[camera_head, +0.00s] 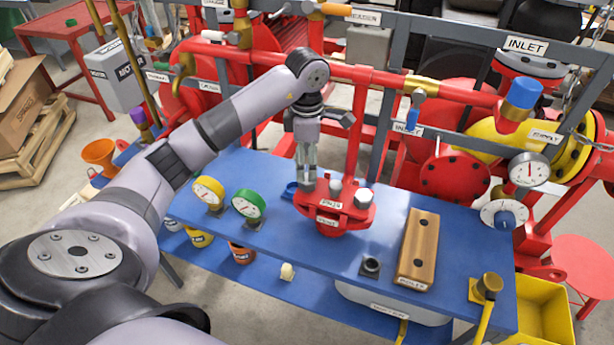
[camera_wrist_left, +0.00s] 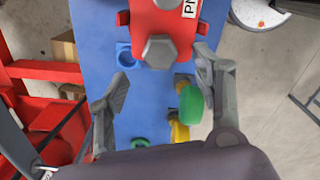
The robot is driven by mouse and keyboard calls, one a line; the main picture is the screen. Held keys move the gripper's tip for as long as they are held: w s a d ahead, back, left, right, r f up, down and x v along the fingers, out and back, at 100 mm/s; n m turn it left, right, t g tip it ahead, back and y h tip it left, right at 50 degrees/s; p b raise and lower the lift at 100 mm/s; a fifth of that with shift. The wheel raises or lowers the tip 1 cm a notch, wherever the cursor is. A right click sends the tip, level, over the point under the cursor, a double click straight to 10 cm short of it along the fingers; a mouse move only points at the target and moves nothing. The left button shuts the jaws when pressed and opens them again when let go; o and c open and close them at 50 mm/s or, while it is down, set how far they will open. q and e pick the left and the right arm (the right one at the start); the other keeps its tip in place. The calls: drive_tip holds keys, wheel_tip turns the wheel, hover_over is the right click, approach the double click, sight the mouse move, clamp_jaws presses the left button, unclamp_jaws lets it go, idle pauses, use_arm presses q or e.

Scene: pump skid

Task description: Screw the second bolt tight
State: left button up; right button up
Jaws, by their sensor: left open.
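A red pump flange (camera_head: 328,218) stands on the blue bench and carries grey hex bolts. One bolt (camera_head: 335,187) is at its back and another bolt (camera_head: 363,198) at its right. My left gripper (camera_head: 307,182) points down over the flange's left side, hiding part of it. In the left wrist view the gripper (camera_wrist_left: 160,72) is open, its fingers wide apart. A grey hex bolt head (camera_wrist_left: 159,50) on the red flange (camera_wrist_left: 165,18) shows just beyond and between the fingertips, with no finger seen touching it. My right gripper is not in view.
The blue bench (camera_head: 290,252) holds a yellow gauge (camera_head: 208,191) and a green gauge (camera_head: 248,205) left of the flange. A wooden block with holes (camera_head: 418,248) and a black ring (camera_head: 371,266) are at right. Red piping (camera_head: 400,78) runs behind.

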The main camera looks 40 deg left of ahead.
sight(306, 179)
use_arm(q)
wheel_tip(306, 179, down, 5)
drive_tip(key=shift+s+f+p, duration=0.1)
drive_tip(key=shift+f+p, duration=0.05)
drive_tip(key=shift+p, duration=0.45)
drive_tip(key=shift+f, duration=0.65)
drive_tip(key=c, duration=1.2)
drive_tip(key=o, duration=0.6)
drive_tip(key=shift+c, duration=0.2)
drive_tip(key=c, duration=0.6)
drive_tip(key=shift+a+f+m+b, duration=0.1)
drive_tip(key=shift+m+b, duration=0.75)
drive_tip(key=shift+m, duration=0.15)
drive_tip(key=shift+c, duration=0.2)
drive_tip(key=m+b, duration=0.2)
drive_tip(key=m, duration=0.2)
drive_tip(key=shift+b, duration=0.3)
drive_tip(key=m+b, duration=0.3)
drive_tip(key=m, duration=0.3)
drive_tip(key=shift+m, duration=0.3)
drive_tip(key=shift+m+b, duration=0.55)
drive_tip(key=shift+m, duration=0.55)
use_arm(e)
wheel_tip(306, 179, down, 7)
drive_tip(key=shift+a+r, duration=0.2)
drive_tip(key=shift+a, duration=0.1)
